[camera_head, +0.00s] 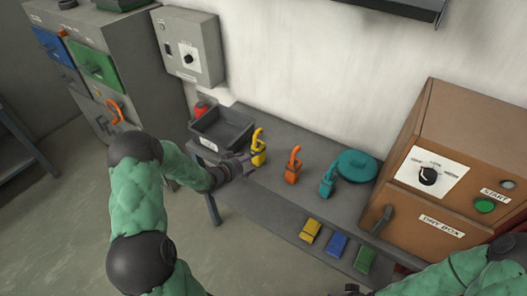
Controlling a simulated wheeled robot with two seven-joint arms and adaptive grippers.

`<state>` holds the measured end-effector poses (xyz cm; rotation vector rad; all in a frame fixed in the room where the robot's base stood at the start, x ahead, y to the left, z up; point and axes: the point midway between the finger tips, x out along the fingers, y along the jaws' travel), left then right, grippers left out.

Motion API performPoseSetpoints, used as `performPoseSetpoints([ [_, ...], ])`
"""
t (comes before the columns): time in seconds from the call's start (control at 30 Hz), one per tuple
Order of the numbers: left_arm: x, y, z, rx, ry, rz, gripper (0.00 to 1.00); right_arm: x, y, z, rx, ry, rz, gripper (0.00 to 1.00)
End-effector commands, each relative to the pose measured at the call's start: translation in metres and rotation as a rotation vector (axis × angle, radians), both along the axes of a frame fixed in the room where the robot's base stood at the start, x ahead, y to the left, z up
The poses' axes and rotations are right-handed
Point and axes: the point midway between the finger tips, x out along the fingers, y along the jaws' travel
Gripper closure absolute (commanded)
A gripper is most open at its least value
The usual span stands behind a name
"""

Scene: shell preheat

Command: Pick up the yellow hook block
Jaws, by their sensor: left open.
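The yellow hook block (258,149) stands upright on the grey bench (309,201), just right of the dark tray. My left gripper (247,162) is open at its lower left side, with the fingertips close to its base. I cannot tell whether they touch it. My right arm comes in at the lower right, and a dark part at the bottom edge may be its gripper, but its jaws cannot be made out.
An orange hook block (293,166), a teal hook block (327,181) and a teal round lid (357,165) stand to the right. The dark tray (222,129) is at left. A brown dry box (455,165) fills the right end. Yellow, blue and green blocks (337,243) lie along the front.

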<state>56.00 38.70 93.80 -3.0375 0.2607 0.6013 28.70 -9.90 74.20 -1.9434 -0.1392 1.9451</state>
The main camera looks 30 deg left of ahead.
Motion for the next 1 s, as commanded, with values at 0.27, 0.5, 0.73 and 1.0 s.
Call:
performPoseSetpoints([
  [0.27,0.025,-0.005,-0.011,-0.001,0.001,-0.001,0.25,0.0,0.0,-0.005,0.0,0.0,0.0,0.51],
  [0.5,0.049,-0.01,-0.023,0.0,0.001,-0.001,0.25,0.0,0.0,-0.012,0.0,0.0,0.0,0.51],
  [0.73,0.07,-0.013,-0.032,0.0,0.002,0.0,0.25,0.0,0.0,-0.016,0.0,0.0,0.0,0.51],
  [1.0,0.072,-0.013,-0.032,0.0,0.002,0.001,0.25,0.0,0.0,-0.016,0.0,0.0,0.0,0.51],
])
